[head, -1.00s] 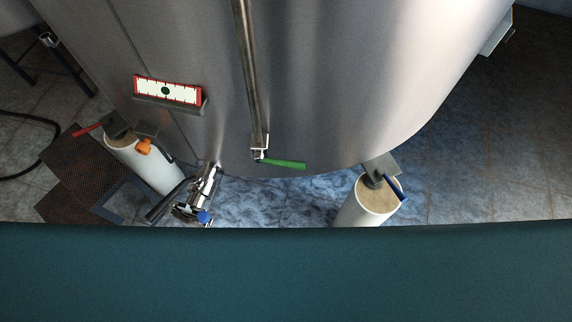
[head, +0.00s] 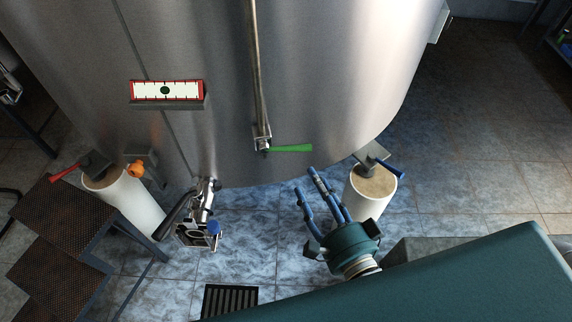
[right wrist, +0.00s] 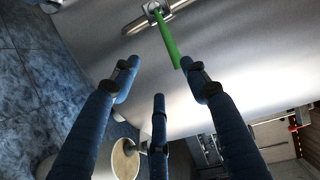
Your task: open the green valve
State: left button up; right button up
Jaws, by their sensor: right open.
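The green valve handle (head: 290,148) sticks out to the right from the lower end of a vertical steel pipe (head: 257,75) on the tank's front. It also shows in the right wrist view (right wrist: 167,40), at the top, ahead of the fingers. My right gripper (head: 322,190) is open and empty, with its blue fingers pointing up toward the tank, below and slightly right of the handle. In the right wrist view the spread fingers (right wrist: 160,80) are apart from the handle. My left gripper is not in view.
The steel tank (head: 330,70) fills the back. A white leg with a blue handle (head: 389,166) stands right of my gripper. A steel outlet valve (head: 200,215), a white leg with a red handle (head: 66,173), and rusty steps (head: 65,215) are at left. A floor drain (head: 230,300) lies in front.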

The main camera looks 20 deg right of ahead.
aim_at(298, 149)
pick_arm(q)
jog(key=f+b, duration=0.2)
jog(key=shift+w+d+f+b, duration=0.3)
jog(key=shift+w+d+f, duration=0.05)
pick_arm(e)
jog(key=shift+m, duration=0.3)
jog(key=w, duration=0.7)
jog(key=w+r, duration=0.1)
jog(key=w, duration=0.2)
jog(key=shift+w+a, duration=0.4)
jog(key=shift+t, duration=0.3)
jog(key=shift+c, duration=0.3)
grip_shut()
